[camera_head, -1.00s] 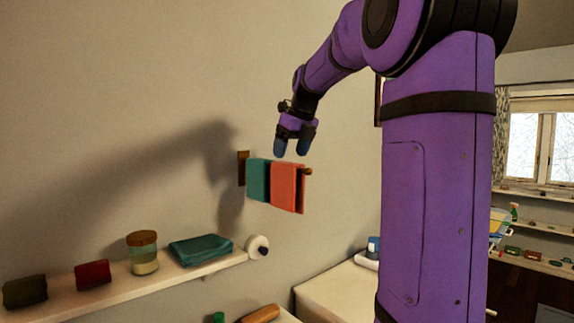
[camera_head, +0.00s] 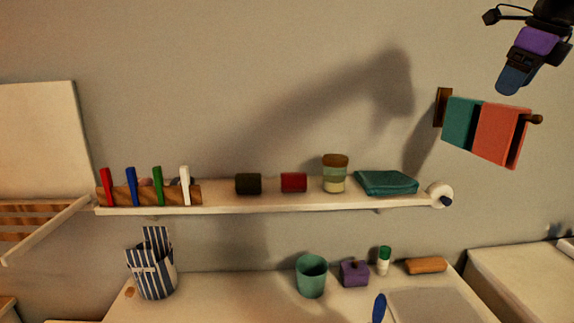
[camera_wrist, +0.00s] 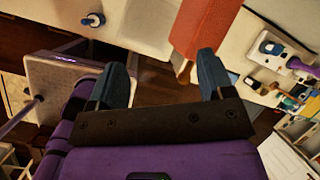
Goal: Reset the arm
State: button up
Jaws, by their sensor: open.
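My gripper (camera_head: 514,78) is at the top right of the head view, above and beside the towel rail on the wall. In the wrist view my gripper (camera_wrist: 168,82) shows two blue fingers spread apart with nothing between them. A teal towel (camera_head: 461,122) and an orange-red towel (camera_head: 500,134) hang on the rail; the orange-red one also shows beyond the fingers in the wrist view (camera_wrist: 204,25). The gripper looks apart from the towels. Most of my arm is outside the head view.
A wall shelf (camera_head: 290,202) holds colored markers, a dark roll, a red roll, a jar (camera_head: 335,175) and a folded teal cloth (camera_head: 386,183). Below, a counter holds a striped bag (camera_head: 152,268), a green cup (camera_head: 311,276) and a purple box (camera_head: 354,273). The wall above the shelf is clear.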

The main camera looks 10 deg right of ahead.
jog(key=s+a+f+n, duration=0.8)
jog(key=s+a+n, duration=0.1)
jog(key=n, duration=0.6)
jog(key=s+a+f+n, duration=0.9)
jog(key=a+n, duration=0.1)
jog(key=n, duration=0.5)
jog(key=shift+s+a, duration=0.25)
jog(key=shift+a, duration=0.15)
jog(key=shift+f, duration=0.1)
